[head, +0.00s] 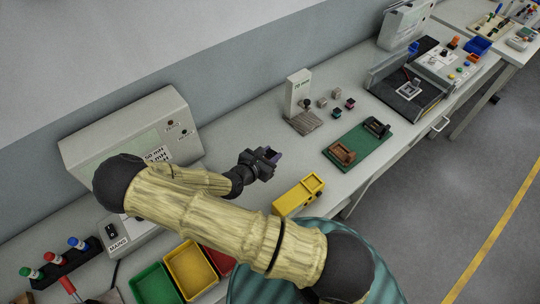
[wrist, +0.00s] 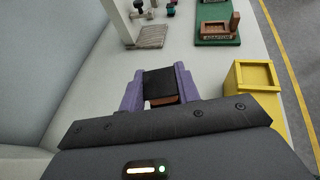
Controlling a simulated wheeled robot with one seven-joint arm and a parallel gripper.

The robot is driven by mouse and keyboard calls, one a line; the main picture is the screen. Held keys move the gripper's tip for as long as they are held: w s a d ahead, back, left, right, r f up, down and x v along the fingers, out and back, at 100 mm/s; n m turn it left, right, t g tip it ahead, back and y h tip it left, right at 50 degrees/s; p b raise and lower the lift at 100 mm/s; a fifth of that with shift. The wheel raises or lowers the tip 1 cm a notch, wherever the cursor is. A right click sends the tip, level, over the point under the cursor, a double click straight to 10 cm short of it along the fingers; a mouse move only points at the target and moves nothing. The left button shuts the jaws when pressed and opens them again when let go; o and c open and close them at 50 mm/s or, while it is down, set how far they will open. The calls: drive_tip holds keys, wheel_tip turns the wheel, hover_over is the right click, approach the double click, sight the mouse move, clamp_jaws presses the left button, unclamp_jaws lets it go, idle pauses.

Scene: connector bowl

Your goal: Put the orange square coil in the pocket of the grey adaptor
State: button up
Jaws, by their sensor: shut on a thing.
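My gripper (head: 270,157) is over the bench, between the grey meter box and the yellow box in the head view. In the wrist view its purple fingers (wrist: 159,88) are shut on a small block (wrist: 160,88) with a dark top and an orange-brown near edge. It may be the orange square coil; I cannot tell for sure. A dark grey holder (head: 377,127), probably the grey adaptor, sits at the back right of a green board (head: 358,145). A brown holder (head: 342,152) sits at its front left, also in the wrist view (wrist: 216,29). My gripper is apart from both.
A yellow box (head: 298,194) stands right of my gripper, near the bench edge. A white post stand (head: 299,95) is behind. A black-floored station (head: 405,95) is further right. Bare bench lies before the board.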

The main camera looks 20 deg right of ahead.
drive_tip(key=shift+w+a+f+b, duration=0.1)
drive_tip(key=shift+w+f+b, duration=0.3)
drive_tip(key=shift+b, duration=0.4)
drive_tip(key=w+f+n+t+y+b, duration=0.1)
drive_tip(key=w+b, duration=0.7)
drive_tip(key=b, duration=1)
drive_tip(key=shift+d+f, duration=0.2)
drive_tip(key=shift+f, duration=0.6)
drive_tip(key=shift+f, duration=2.95)
drive_tip(key=shift+f, duration=2.05)
